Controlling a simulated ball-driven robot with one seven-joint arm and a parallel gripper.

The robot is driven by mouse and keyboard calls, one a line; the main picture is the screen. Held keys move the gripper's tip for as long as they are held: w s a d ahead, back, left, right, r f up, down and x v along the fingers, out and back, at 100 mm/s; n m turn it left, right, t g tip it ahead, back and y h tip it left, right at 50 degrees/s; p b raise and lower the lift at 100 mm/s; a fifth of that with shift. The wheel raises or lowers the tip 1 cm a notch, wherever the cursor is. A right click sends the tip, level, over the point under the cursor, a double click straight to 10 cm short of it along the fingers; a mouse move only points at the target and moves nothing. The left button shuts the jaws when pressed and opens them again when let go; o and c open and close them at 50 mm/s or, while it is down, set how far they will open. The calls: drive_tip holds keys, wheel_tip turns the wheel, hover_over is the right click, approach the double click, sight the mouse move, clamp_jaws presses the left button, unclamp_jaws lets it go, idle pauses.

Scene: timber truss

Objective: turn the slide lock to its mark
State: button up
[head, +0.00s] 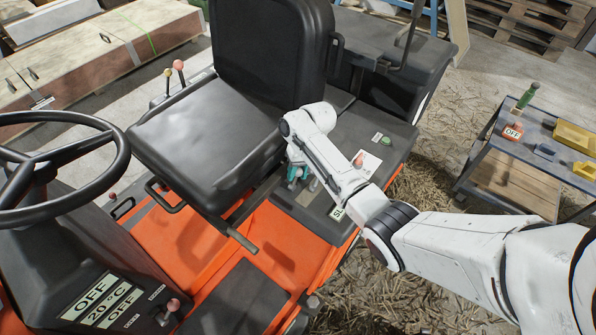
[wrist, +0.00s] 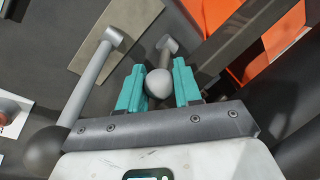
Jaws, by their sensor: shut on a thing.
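My gripper (head: 298,180) is down at the dark console beside the seat, with its teal fingers partly hidden by my arm. In the wrist view my gripper (wrist: 159,69) is shut on a light grey ball knob (wrist: 158,84) at the end of a short grey lever (wrist: 167,47). A white label (head: 338,211) beginning with "SL" lies close by, partly covered by my arm. The slide lock's mark cannot be made out.
A second grey lever (wrist: 91,80) with a dark ball end stands close left of the fingers. The black seat (head: 207,138) and a dark bar (wrist: 228,40) are near. A red knob (head: 359,160) and green button (head: 386,141) sit on the console. A cart (head: 515,185) stands right.

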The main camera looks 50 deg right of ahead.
clamp_jaws()
drive_tip(key=shift+a+r, duration=0.1)
drive_tip(key=shift+a+r+h+p, duration=0.25)
drive_tip(key=shift+a+h+p, duration=0.15)
drive_tip(key=shift+h+p, duration=0.5)
drive_tip(key=a+h, duration=0.1)
drive_tip(key=h+p, duration=0.1)
drive_tip(key=h, duration=0.1)
drive_tip(key=shift+a+p, duration=0.3)
drive_tip(key=shift+a, duration=0.05)
drive_tip(key=h+b, duration=0.1)
drive_tip(key=a+h+b, duration=0.1)
drive_tip(key=h, duration=0.1)
drive_tip(key=a+h+b, duration=0.1)
drive_tip(key=shift+f+n+t, duration=0.3)
drive_tip(key=h+b, duration=0.1)
drive_tip(key=a+h+b, duration=0.1)
drive_tip(key=h+b, duration=0.1)
drive_tip(key=o, duration=0.6)
unclamp_jaws()
drive_tip(key=shift+a, duration=0.1)
